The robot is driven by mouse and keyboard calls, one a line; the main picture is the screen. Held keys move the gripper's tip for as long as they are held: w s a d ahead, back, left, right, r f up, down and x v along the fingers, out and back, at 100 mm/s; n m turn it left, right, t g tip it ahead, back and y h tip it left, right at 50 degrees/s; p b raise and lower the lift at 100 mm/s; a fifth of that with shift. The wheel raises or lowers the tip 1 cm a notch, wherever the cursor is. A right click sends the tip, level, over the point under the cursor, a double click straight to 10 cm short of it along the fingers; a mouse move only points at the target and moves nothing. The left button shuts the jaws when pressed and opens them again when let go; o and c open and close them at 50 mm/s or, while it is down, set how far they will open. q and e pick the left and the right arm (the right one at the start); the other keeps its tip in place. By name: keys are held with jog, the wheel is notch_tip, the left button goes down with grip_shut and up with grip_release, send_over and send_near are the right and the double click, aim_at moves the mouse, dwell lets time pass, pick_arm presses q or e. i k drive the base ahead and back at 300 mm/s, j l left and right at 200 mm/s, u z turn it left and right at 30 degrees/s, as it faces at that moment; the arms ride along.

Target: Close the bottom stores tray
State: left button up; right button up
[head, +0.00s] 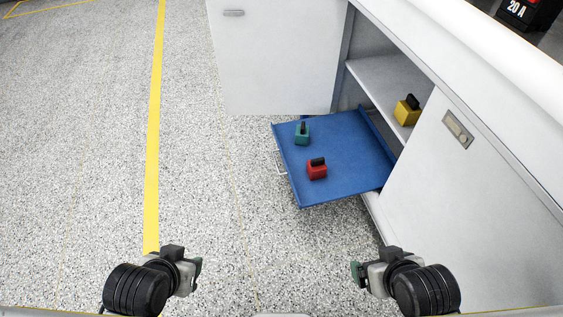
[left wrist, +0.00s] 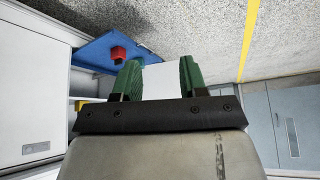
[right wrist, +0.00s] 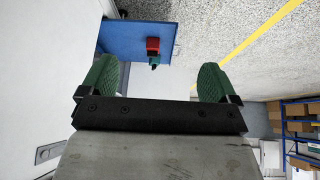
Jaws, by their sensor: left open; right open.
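The bottom stores tray (head: 345,180) is a flat blue tray pulled out of the white cabinet, low above the floor. A green block (head: 302,137) and a red block (head: 317,172), each with a black top, stand on it. A pale handle (head: 281,162) shows at its outer edge. The tray also shows in the left wrist view (left wrist: 93,55) and the right wrist view (right wrist: 125,38). My left gripper (head: 200,268) is open and empty, left of the tray and nearer me. My right gripper (head: 356,270) is open and empty, on the near side of the tray, apart from it.
A yellow block (head: 407,112) stands on the white shelf (head: 375,80) above the tray. An open white cabinet door (head: 275,60) stands beyond the tray. A closed white panel with a latch (head: 458,129) is at right. Speckled floor left of the tray is clear.

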aim_at(358, 161)
jog(key=i+j, duration=0.1)
jog(key=i, duration=0.2)
jog(key=i+j, duration=0.15)
jog(key=i+j+z, duration=0.1)
jog(key=i+z, duration=0.15)
jog(key=z, duration=0.15)
jog(key=i+j+z, duration=0.2)
jog(key=z, duration=0.2)
jog(key=i+j+z, duration=0.25)
jog(key=z, duration=0.15)
